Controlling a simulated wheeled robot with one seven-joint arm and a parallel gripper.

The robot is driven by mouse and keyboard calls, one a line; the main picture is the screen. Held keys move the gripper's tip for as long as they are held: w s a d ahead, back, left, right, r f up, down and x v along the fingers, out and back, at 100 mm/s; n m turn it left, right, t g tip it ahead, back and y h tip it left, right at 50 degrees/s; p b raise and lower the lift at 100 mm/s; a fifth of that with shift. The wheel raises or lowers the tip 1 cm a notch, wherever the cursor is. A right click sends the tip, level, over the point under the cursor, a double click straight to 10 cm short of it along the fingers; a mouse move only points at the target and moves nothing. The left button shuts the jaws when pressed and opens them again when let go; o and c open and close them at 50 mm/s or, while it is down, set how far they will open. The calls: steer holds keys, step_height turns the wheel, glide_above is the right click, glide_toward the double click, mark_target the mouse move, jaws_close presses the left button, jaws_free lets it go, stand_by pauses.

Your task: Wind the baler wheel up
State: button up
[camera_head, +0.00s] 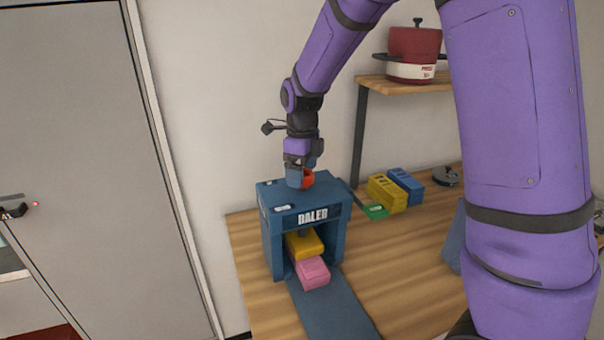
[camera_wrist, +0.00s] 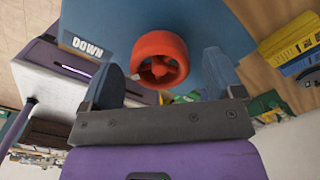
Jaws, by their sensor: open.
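The blue baler (camera_head: 316,233) stands on the wooden table, with its name on the front. A yellow block (camera_head: 304,244) is inside its opening, and a pink block (camera_head: 312,272) lies at the mouth below it. The red-orange wheel (camera_head: 307,179) is on top of the baler. In the wrist view the wheel (camera_wrist: 160,58) lies just beyond and between my fingertips, near a "DOWN" label (camera_wrist: 87,47). My gripper (camera_head: 302,172) points down at the wheel. In the wrist view my gripper (camera_wrist: 160,72) is open, with a finger on either side; contact cannot be told.
Yellow blocks (camera_head: 386,193) and a blue block (camera_head: 406,185) lie right of the baler, with a green item (camera_head: 375,211) in front. A shelf (camera_head: 395,85) holds a red pot (camera_head: 414,52). A dark strip (camera_head: 335,305) runs from the baler's mouth. A grey door (camera_head: 85,170) is at left.

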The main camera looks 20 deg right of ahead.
steer(key=shift+f, duration=0.55)
steer(key=c, duration=0.9)
